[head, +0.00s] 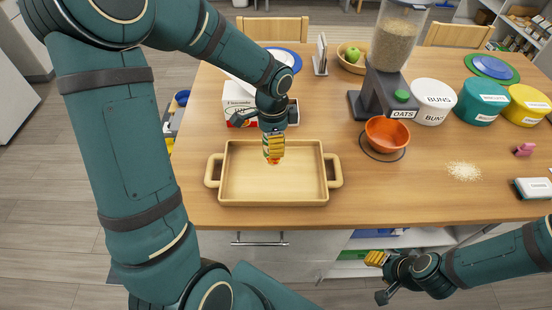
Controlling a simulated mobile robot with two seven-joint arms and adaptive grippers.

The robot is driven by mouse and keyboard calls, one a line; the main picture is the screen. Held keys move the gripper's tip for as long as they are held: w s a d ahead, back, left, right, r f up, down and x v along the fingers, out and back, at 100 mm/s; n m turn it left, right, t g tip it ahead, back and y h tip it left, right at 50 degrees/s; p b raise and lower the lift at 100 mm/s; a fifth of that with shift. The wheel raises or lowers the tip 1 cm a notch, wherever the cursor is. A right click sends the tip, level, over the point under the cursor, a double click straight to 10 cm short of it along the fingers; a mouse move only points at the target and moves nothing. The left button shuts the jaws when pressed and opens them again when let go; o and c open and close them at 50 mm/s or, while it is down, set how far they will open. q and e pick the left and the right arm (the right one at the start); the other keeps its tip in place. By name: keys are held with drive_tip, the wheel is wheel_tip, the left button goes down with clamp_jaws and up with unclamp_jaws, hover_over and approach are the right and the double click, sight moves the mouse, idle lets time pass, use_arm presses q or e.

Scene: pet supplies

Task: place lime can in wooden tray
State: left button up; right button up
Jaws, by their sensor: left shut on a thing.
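The wooden tray (228,200) is pale wood with a handle at each end. It lies near the table's front edge, and its floor looks empty. My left gripper (273,150) points down over the tray's middle, near its back half. I cannot tell the height above the tray floor. My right gripper (372,272) is low, in front of the table at the lower right; its opening is unclear.
An orange bowl (388,132) stands under the oats dispenser (385,75), right of the tray. A white and red box (237,100) stands behind the tray. Lidded tubs (433,102) line the right back. Spilled grains (464,171) lie at right.

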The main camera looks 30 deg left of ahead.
use_arm(q)
wheel_tip(320, 180, down, 6)
drive_tip(key=shift+r+b, duration=0.15)
drive_tip(key=shift+b, duration=0.2)
drive_tip(key=shift+w+f, duration=0.1)
drive_tip(key=shift+f, duration=0.3)
drive_tip(key=o, duration=1.4)
drive_tip(key=shift+f, duration=0.1)
